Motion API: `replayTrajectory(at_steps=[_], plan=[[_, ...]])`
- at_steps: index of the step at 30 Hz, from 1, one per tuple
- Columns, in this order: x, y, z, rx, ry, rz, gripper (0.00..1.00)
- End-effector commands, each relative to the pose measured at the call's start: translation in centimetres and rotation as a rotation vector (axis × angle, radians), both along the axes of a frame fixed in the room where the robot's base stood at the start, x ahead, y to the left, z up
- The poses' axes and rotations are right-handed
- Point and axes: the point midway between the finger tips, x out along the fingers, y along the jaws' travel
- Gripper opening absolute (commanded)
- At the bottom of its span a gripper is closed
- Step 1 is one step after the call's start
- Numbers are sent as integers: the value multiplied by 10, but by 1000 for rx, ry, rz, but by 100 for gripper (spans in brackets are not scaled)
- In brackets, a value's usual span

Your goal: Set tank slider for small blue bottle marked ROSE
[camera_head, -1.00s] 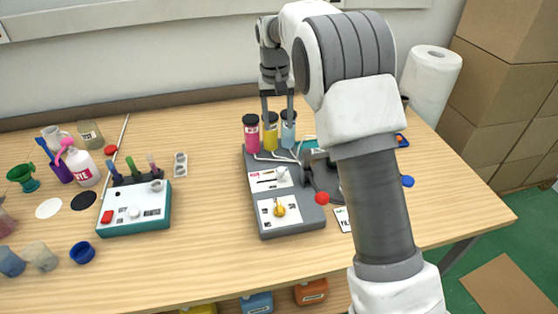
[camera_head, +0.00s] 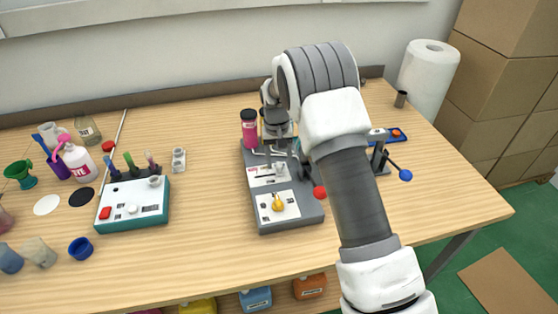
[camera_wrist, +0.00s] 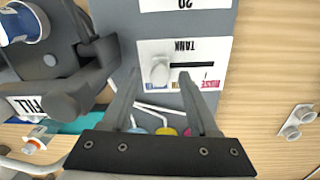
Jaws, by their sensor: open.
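The tank slider's white knob (camera_wrist: 160,70) sits at the left end of its dark slot (camera_wrist: 196,65) in the wrist view, on a white panel marked TANK upside down. A pink ROSE mark (camera_wrist: 210,82) is by the slot's other end. My gripper (camera_wrist: 161,74) is open, with its fingertips apart on either side of the knob; contact cannot be told. In the head view the slider panel (camera_head: 266,180) is on the grey machine, my gripper (camera_head: 280,150) over it and partly hidden.
The pink tank (camera_head: 249,128) stands at the machine's back; my arm hides the other tanks. A yellow dial (camera_head: 278,203) is in front of the slider. A red-ended lever (camera_head: 320,192) is close on the right.

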Motion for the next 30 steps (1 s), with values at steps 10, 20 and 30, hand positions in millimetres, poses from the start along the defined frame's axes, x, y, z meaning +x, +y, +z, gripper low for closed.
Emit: replayTrajectory(at_steps=[10,20,30], plan=[[0,0,-1,0,0,0,48],[0,0,-1,0,0,0,0],[0,0,-1,0,0,0,0]])
